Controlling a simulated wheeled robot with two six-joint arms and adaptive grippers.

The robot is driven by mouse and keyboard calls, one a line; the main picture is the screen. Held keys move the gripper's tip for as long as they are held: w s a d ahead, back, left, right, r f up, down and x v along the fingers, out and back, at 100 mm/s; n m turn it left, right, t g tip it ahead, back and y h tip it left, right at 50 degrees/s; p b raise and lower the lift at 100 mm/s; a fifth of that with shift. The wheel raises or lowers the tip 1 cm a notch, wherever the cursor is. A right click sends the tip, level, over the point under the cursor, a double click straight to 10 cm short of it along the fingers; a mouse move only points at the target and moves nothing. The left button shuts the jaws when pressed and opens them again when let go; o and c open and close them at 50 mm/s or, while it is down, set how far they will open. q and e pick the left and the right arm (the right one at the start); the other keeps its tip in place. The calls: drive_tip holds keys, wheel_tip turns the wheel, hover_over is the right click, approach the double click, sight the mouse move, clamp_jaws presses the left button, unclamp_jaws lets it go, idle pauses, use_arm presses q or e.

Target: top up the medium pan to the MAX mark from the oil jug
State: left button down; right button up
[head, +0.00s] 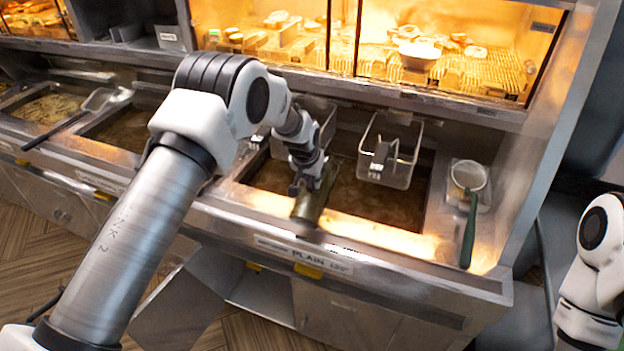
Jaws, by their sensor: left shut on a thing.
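My left gripper (308,182) is over the oil pan (385,208) behind the label that reads PLAIN. It is shut on a dark olive, narrow thing (308,209), which looks like the oil jug. The jug is at the pan's front edge and looks tilted; its mouth and any stream of oil cannot be made out. The pan holds brown oil. No MAX mark can be read, and which pan is the medium one cannot be told. Part of my right arm shows at the right edge, with its gripper out of view.
Wire baskets (391,152) hang at the back of this pan. More oil pans (122,128) lie left, with a long-handled scoop (98,100) across them. A green-handled strainer (468,205) rests on the right counter. A cabinet door (178,310) hangs open below. A lit food display (430,50) stands behind.

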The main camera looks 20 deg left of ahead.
use_arm(q)
drive_tip(key=shift+w+r, duration=0.1)
drive_tip(key=shift+w, duration=0.15)
drive_tip(key=shift+w+r+g, duration=0.2)
drive_tip(key=shift+w+g, duration=0.4)
drive_tip(key=shift+g, duration=0.2)
drive_tip(key=shift+s, duration=0.1)
idle(1.7)
